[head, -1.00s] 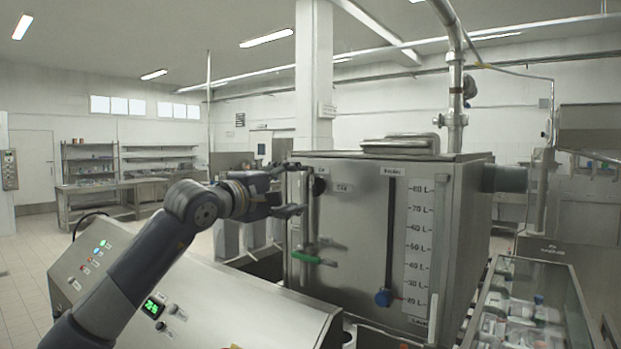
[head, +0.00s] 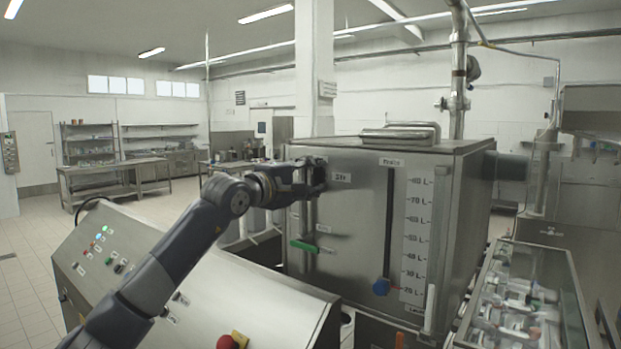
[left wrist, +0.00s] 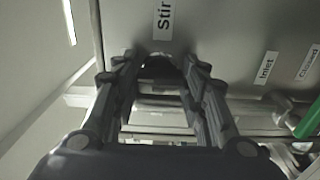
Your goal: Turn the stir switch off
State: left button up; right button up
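The stir switch is a dark knob high on the left of the steel tank's front (head: 355,225). In the left wrist view the knob (left wrist: 161,70) shows between the fingertips, just below the "Stir" label (left wrist: 163,18). My left gripper (head: 317,175) is at the knob, with one finger on each side. Its fingers (left wrist: 160,66) have drawn in and appear to touch the knob. In the head view the fingers mostly hide the knob, and its turned position cannot be read. My right gripper is not in view.
A green inlet handle (head: 303,246) sits below the gripper. A blue knob (head: 381,287) is low on the tank's level slot. A sloped control panel (head: 225,290) with a red button (head: 238,338) lies below my left arm. A glass-topped case (head: 560,300) stands right.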

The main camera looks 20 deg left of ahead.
pick_arm(q)
jog(key=shift+f, duration=0.1)
jog(key=shift+n+b, duration=0.4)
jog(key=shift+b, duration=0.1)
jog(key=n+b, duration=0.2)
jog(key=n, duration=0.1)
jog(key=shift+f+b, duration=0.2)
jog(key=shift+b, duration=0.2)
jog(key=n+b, duration=0.1)
jog(key=n, duration=0.1)
jog(key=shift+n+b, duration=0.4)
jog(key=n+b, duration=0.3)
jog(key=n, duration=0.3)
jog(key=n+b, duration=0.2)
jog(key=n, duration=0.3)
jog(key=shift+r, duration=0.1)
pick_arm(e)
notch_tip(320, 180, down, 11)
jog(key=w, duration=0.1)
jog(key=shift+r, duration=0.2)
pick_arm(q)
jog(key=shift+n, duration=0.3)
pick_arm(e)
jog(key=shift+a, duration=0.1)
